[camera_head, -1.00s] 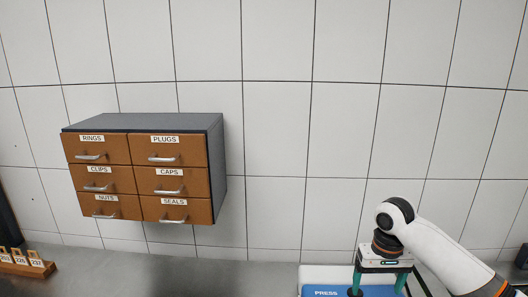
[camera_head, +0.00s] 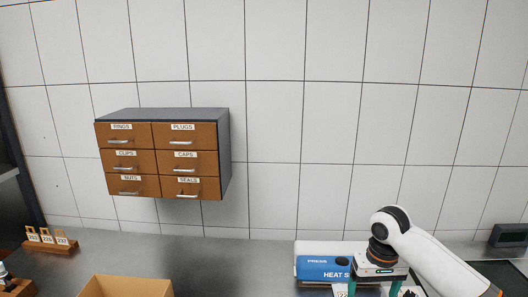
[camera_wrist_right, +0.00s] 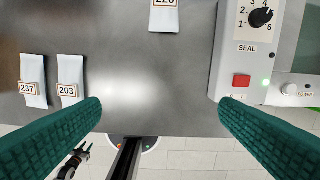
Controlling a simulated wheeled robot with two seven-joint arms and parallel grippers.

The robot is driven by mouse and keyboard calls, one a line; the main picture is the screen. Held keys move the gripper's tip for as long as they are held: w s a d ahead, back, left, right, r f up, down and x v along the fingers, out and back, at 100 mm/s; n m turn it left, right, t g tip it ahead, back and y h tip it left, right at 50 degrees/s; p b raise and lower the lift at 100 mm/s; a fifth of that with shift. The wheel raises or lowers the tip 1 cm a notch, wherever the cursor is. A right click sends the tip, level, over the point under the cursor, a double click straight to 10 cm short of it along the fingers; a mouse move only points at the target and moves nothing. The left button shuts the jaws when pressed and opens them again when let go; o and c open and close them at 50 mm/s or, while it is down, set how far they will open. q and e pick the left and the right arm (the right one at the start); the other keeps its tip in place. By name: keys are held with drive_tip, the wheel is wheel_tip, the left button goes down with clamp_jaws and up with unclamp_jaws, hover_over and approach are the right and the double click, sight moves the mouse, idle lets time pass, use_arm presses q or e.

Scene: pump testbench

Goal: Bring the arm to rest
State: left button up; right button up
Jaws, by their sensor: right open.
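My right arm, white with orange bands, comes in from the lower right in the head view. Its gripper (camera_head: 371,288) points down with two green fingers set apart, in front of the heat sealer. In the right wrist view the open gripper (camera_wrist_right: 160,108) has bare grey worktop between its fingers and holds nothing.
The heat sealer (camera_head: 318,267) has a blue press bar; its dial panel (camera_wrist_right: 243,50) lies right in the wrist view. White pouches (camera_wrist_right: 33,75) lie on the worktop. A drawer cabinet (camera_head: 225,150) hangs on the wall. A cardboard box (camera_head: 125,287) stands front left.

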drive_tip(key=s+a+f+n+t+y, duration=0.2)
drive_tip(key=s+a+f+n, duration=0.2)
drive_tip(key=s+a+f, duration=0.9)
drive_tip(key=s+d+f+m+t+h, duration=0.1)
drive_tip(key=s+d, duration=0.3)
drive_tip(key=s, duration=0.4)
drive_tip(key=s+d+m+h, duration=0.1)
drive_tip(key=s+d, duration=0.3)
drive_tip(key=s, duration=0.4)
wheel_tip(320, 180, down, 33)
drive_tip(key=s+g+b, duration=0.1)
drive_tip(key=s+b, duration=0.1)
drive_tip(key=b, duration=0.4)
use_arm(q)
wheel_tip(320, 180, down, 10)
drive_tip(key=w+b, duration=0.1)
drive_tip(key=b, duration=0.3)
use_arm(e)
drive_tip(key=s+d+f+g, duration=0.1)
drive_tip(key=s+d+f, duration=0.2)
drive_tip(key=s+f, duration=1.3)
wheel_tip(320, 180, down, 3)
drive_tip(key=shift+d+f+n, duration=0.2)
drive_tip(key=shift+n, duration=0.1)
